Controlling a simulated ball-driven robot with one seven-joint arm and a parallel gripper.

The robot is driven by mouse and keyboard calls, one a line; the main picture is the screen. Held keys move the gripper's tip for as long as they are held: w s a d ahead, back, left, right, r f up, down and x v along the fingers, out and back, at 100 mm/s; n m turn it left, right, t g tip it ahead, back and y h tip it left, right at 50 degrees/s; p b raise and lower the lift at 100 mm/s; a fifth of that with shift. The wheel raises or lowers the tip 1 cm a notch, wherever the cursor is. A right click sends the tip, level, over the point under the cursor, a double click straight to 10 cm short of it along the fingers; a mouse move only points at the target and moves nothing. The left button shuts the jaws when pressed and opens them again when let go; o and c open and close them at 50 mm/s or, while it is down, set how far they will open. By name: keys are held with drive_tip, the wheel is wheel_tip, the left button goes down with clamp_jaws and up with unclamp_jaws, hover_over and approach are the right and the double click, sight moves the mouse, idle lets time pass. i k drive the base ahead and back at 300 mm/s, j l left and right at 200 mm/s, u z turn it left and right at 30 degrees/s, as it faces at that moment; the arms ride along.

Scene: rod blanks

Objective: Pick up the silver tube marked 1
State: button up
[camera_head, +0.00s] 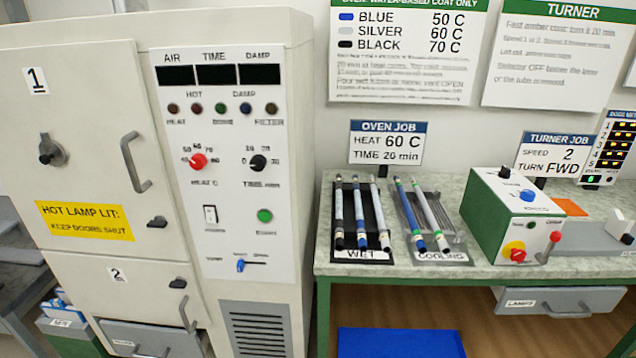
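Three slim tubes lie side by side on the black rack labelled WET (365,254) on the bench: a left tube (339,210), a middle tube (360,210) and a right tube (379,210). On the grey rack labelled COOLING (440,256) lie a blue tube (409,212) and a paler tube with green parts (430,208). The number marks on the tubes are too small to read, so I cannot tell which is marked 1. My gripper is not in view.
A large white oven cabinet (100,120) with a control panel stands left of the green-framed bench (330,262). A green and white turner box (510,215) with knobs stands right of the racks. An OVEN JOB sign (386,148) stands behind them. A blue bin (400,342) is below.

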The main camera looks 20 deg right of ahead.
sight(383, 232)
drive_tip(key=l+u, duration=0.35)
drive_tip(key=l, duration=0.45)
drive_tip(key=l+u, duration=0.35)
drive_tip(key=l, duration=0.45)
drive_tip(key=l+u, duration=0.2)
drive_tip(key=l, duration=2.7)
